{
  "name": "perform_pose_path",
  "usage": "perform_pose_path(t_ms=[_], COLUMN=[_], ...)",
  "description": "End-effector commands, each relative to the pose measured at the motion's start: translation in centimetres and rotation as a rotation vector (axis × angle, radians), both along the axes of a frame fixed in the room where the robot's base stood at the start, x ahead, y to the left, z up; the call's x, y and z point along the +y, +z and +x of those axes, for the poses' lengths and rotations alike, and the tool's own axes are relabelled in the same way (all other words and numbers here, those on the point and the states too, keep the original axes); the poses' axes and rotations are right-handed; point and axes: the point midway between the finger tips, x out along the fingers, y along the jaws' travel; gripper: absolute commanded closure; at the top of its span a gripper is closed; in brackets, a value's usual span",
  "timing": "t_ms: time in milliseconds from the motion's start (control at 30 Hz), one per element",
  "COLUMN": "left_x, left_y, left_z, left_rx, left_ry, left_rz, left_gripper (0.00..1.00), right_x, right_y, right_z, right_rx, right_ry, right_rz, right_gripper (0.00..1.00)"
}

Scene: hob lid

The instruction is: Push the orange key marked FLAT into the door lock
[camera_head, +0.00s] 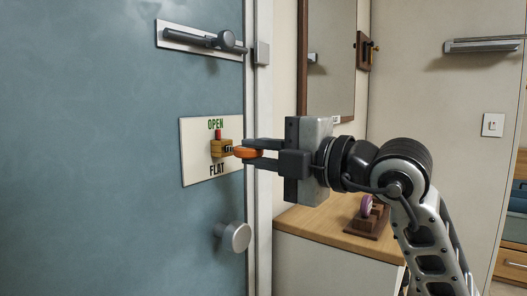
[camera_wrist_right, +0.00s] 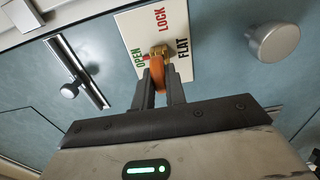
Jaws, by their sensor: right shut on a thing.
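My right gripper (camera_head: 252,154) is shut on the orange key (camera_head: 244,153), with a finger on either side of its rounded head. The key also shows in the right wrist view (camera_wrist_right: 158,73). Its shank points at the brass door lock (camera_head: 219,148) on the blue door. The key meets the lock's front; how deep it sits I cannot tell. The lock (camera_wrist_right: 158,51) is mounted on a white plate (camera_head: 196,166) lettered OPEN and FLAT; LOCK reads in the wrist view. A small red part (camera_head: 218,134) stands on top of the lock. My left gripper is not in view.
A round door knob (camera_head: 236,237) is below the plate, and a bar latch (camera_head: 205,40) is above it. The door frame runs close behind my right gripper. A wooden counter (camera_head: 340,240) holds a purple-headed object (camera_head: 367,205) on a dark stand.

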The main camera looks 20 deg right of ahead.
Motion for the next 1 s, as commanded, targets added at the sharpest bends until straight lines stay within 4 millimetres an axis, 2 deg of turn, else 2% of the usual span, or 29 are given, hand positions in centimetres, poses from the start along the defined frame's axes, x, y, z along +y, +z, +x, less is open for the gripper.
perform_pose_path(t_ms=[700, 733, 800, 1000], left_x=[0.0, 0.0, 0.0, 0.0], left_y=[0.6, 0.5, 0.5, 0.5], left_z=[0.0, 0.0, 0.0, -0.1], left_rx=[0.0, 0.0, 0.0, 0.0], left_ry=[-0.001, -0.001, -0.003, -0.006], left_rz=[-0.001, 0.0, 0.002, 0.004], left_gripper=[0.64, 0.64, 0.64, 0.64], right_x=[1.1, 1.1, 1.1, 1.1], right_y=[0.1, 0.1, 0.0, 0.0], right_z=[1.4, 1.4, 1.4, 1.4], right_rx=[0.0, 0.0, 0.0, -0.001], right_ry=[0.0, 0.0, 0.0, 0.0], right_rz=[0.001, 0.001, 0.001, 0.001], right_gripper=[1.0, 0.82, 0.62, 0.62])
